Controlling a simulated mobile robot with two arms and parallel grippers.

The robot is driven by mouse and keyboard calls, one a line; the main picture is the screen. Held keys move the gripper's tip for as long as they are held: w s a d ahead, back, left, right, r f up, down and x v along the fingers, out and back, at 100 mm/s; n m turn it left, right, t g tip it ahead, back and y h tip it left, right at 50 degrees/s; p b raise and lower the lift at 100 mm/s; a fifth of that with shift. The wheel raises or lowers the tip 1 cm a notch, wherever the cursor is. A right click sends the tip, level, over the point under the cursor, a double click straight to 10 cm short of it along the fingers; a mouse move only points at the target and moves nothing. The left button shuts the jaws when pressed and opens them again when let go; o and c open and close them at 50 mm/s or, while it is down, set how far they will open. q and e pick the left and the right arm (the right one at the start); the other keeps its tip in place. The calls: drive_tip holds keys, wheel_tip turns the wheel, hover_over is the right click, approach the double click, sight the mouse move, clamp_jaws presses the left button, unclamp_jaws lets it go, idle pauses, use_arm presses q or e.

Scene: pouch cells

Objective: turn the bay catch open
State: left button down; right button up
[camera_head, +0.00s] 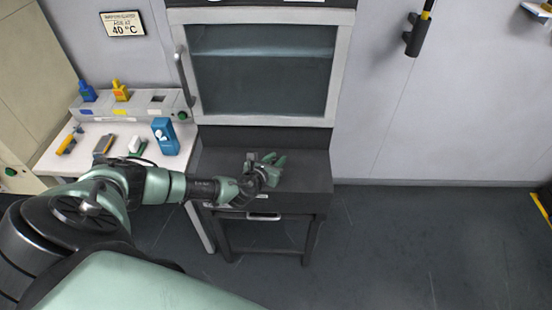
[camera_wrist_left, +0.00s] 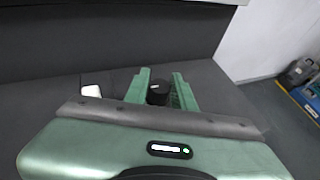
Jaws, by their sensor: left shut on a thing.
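The catch shows in the left wrist view as a short black knob (camera_wrist_left: 158,93) with a small pale mark on top. It stands on a dark flat top. My left gripper (camera_wrist_left: 161,77) has one green finger on each side of the knob and is shut on it. In the head view my left gripper (camera_head: 267,160) is over the dark bench top (camera_head: 310,175), below the glass-fronted cabinet. The knob is hard to make out there, as the gripper covers it. My right gripper is in neither view.
A white piece (camera_wrist_left: 91,91) lies left of the fingers in the wrist view. A side table (camera_head: 60,160) at left holds a blue box (camera_head: 166,136), bottles and small tools.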

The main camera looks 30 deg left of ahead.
use_arm(q)
drive_tip(key=shift+d+r+n+y+p, duration=0.1)
drive_tip(key=shift+r+n+y+p, duration=0.05)
drive_tip(key=shift+n+y+p, duration=0.95)
drive_tip(key=shift+n+g+y, duration=0.6)
drive_tip(key=shift+n+y, duration=0.2)
drive_tip(key=shift+y, duration=0.2)
drive_tip(key=shift+f+n+g+y+p, duration=0.25)
drive_tip(key=shift+n+g+y, duration=0.35)
drive_tip(key=shift+n+y, duration=0.3)
drive_tip(key=n+g+y+b, duration=0.1)
drive_tip(key=n+g+y, duration=0.1)
drive_tip(key=shift+n, duration=0.4)
drive_tip(key=shift+f+n+g+y+b, duration=0.1)
drive_tip(key=shift+n+g+y+b, duration=0.3)
drive_tip(key=shift+g+y, duration=0.1)
drive_tip(key=n+g+y+b, duration=0.1)
drive_tip(key=n+g+b, duration=0.2)
drive_tip(key=g+b, duration=0.1)
drive_tip(key=n+g+y+b, duration=0.1)
drive_tip(key=n+g+b, duration=0.3)
drive_tip(key=b, duration=0.3)
drive_tip(key=shift+w+n+y, duration=0.1)
drive_tip(key=shift+n+y, duration=0.2)
drive_tip(key=shift+y, duration=0.1)
drive_tip(key=shift+r+n+g+b, duration=0.3)
drive_tip(key=shift+g+b, duration=0.2)
drive_tip(key=shift+b, duration=0.2)
